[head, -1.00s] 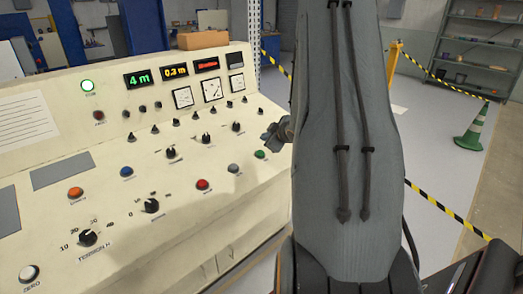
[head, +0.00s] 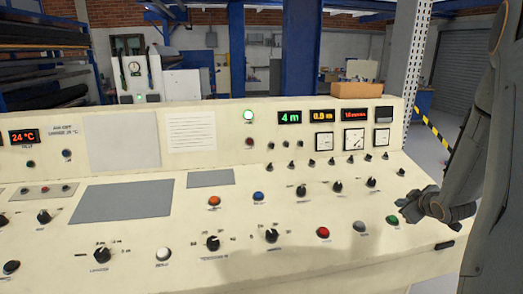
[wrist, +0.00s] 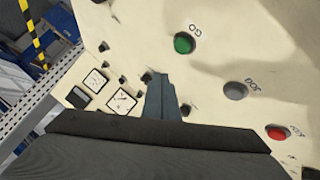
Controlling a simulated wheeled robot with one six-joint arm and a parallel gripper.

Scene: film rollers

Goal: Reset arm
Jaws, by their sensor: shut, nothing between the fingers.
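My gripper (head: 404,206) is at the right side of the head view, on the end of my grey arm at the right edge. In the wrist view its fingers (wrist: 160,82) are together, with nothing between them. It appears above the right part of the cream control console (head: 130,222). The green button (head: 392,219) marked GO shows just below the gripper in the head view and clear of the fingers in the wrist view (wrist: 184,43). Whether the fingers touch the panel cannot be told.
The console carries several knobs, a red button (head: 323,232), a grey button (head: 360,227) and dial gauges (head: 354,139). A cardboard box (head: 357,90) sits behind its top edge. A perforated post (head: 415,65) and striped tape (head: 431,130) stand beyond the right end.

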